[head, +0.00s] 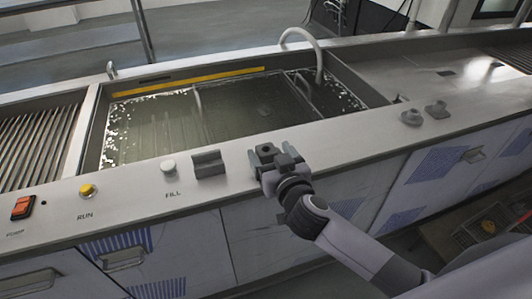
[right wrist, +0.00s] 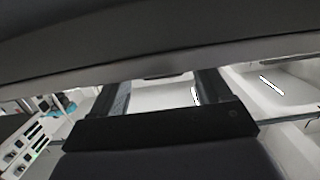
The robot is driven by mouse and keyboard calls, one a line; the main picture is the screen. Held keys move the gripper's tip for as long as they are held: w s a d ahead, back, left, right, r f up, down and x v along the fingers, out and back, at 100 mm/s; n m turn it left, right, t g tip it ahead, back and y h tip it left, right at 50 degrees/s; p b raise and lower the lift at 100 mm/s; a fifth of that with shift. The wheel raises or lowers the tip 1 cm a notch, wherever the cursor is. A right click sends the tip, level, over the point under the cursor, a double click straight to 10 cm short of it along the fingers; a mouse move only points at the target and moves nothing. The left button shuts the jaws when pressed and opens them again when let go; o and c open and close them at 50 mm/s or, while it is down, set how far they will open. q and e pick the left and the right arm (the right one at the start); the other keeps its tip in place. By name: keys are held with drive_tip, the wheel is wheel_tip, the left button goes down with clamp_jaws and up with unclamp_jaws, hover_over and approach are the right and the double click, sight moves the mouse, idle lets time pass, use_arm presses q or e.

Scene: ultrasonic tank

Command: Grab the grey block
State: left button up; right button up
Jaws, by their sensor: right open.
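The grey block (head: 208,163) sits on the front ledge of the tank, right of the white FILL knob. It looks dark grey with a stepped top. My right gripper (head: 268,158) is a short way to the right of the block, over the same ledge, apart from it and open. In the right wrist view, its two dark fingers (right wrist: 162,92) stand apart with nothing between them. I cannot make out the block in that view. My left gripper is not in view.
The water-filled tank (head: 95,140) lies behind the ledge. The FILL knob (head: 168,166), yellow RUN button (head: 87,190) and orange switch (head: 22,207) are left of the block. Grey fittings (head: 412,117) stand to the right. The ledge between block and gripper is clear.

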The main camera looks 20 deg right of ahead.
sight(267, 150)
drive_tip(key=shift+w+a+f+b, duration=0.15)
drive_tip(key=shift+w+b, duration=0.05)
drive_tip(key=shift+w, duration=0.9)
drive_tip(key=shift+w+a+f+b, duration=0.1)
drive_tip(key=shift+w+f+b, duration=0.1)
drive_tip(key=shift+w, duration=0.85)
drive_tip(key=shift+r, duration=0.1)
drive_tip(key=c, duration=1.2)
drive_tip(key=shift+o, duration=0.2)
